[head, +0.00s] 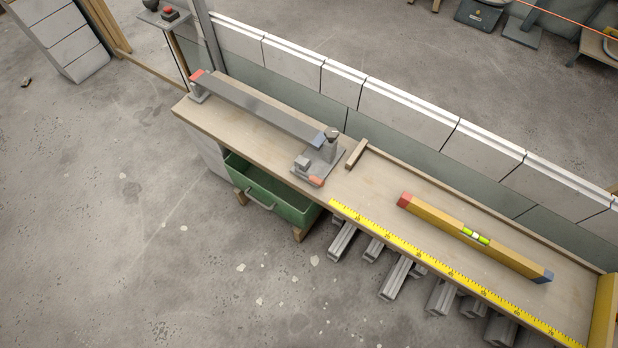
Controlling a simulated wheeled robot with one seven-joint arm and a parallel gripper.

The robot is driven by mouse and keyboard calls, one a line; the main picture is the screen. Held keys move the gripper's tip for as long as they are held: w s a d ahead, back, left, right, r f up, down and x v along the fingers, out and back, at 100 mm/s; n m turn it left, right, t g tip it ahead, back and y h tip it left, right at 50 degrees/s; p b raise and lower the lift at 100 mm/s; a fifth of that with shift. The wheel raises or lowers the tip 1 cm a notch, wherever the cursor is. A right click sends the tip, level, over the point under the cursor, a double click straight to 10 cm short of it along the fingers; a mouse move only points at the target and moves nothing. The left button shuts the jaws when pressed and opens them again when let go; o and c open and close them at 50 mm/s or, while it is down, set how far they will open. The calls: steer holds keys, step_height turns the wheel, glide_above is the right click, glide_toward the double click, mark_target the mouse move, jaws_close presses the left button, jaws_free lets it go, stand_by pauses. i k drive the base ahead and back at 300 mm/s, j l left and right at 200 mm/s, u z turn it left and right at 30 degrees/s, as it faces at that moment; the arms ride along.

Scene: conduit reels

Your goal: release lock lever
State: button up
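A grey clamp-like fixture (318,166) stands on the wooden bench, with a small post on its plate. An orange tip (316,181), which may be the lock lever's handle, sits low at the fixture's front edge. Whether the lever is locked or released cannot be told at this size. A long grey bar (262,112) runs from the fixture to a small support with a red top (197,76) at the bench's left end. The bar's right end is bluish and lies by the post. My gripper is not in view.
The bench (370,193) holds a yellow spirit level (450,228), a small wooden block (356,154) and a yellow measuring strip (430,259) along its front edge. A green drawer (290,207) and grey profiles (396,278) stick out below. A block wall (400,108) backs it. Floor in front is mostly open.

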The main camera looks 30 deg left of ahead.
mark_target(319, 182)
steer(key=i+l, duration=0.3)
steer(key=i+u, duration=0.1)
steer(key=u, duration=1.65)
